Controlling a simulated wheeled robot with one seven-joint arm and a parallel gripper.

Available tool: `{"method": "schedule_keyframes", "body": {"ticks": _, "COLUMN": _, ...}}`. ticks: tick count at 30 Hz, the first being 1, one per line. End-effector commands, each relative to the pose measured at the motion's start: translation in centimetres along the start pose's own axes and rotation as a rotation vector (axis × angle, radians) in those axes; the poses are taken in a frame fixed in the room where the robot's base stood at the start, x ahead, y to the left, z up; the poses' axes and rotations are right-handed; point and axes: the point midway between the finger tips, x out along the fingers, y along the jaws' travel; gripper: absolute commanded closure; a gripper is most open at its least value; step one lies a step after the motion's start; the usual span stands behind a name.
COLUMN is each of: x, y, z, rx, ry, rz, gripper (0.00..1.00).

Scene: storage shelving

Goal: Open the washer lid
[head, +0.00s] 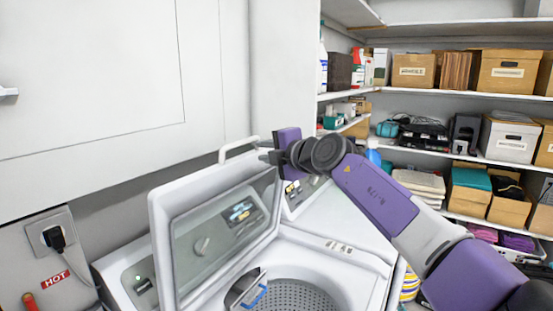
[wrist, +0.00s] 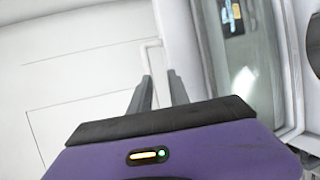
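The white washer (head: 345,235) has its lid (head: 160,225) raised, tilted steeply up from the top, with a glass window (head: 222,225) in it. The open drum (head: 285,297) shows below. A white bar handle (head: 238,148) is at the lid's upper edge. My gripper (head: 268,157) is beside the lid's upper right corner, close to the handle. In the wrist view, my two fingers (wrist: 160,85) are apart with nothing clearly held between them. The handle (wrist: 148,58) shows just beyond the fingertips; I cannot tell whether they touch. The lid's glass (wrist: 243,65) is to their right.
A white cabinet (head: 90,75) hangs on the left wall above a plugged outlet (head: 55,236). Shelves (head: 455,93) with boxes and storage goods stand at the back right. My arm crosses above the washer's right side.

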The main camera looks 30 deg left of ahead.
Motion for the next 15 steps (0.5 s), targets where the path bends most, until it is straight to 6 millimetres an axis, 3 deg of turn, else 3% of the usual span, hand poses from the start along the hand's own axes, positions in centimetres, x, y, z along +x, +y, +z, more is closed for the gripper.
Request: {"method": "schedule_keyframes", "body": {"ticks": 15, "x": -4.7, "y": -0.2, "z": -0.2, "rx": -0.001, "ry": 0.003, "rz": -0.001, "gripper": 0.78}}
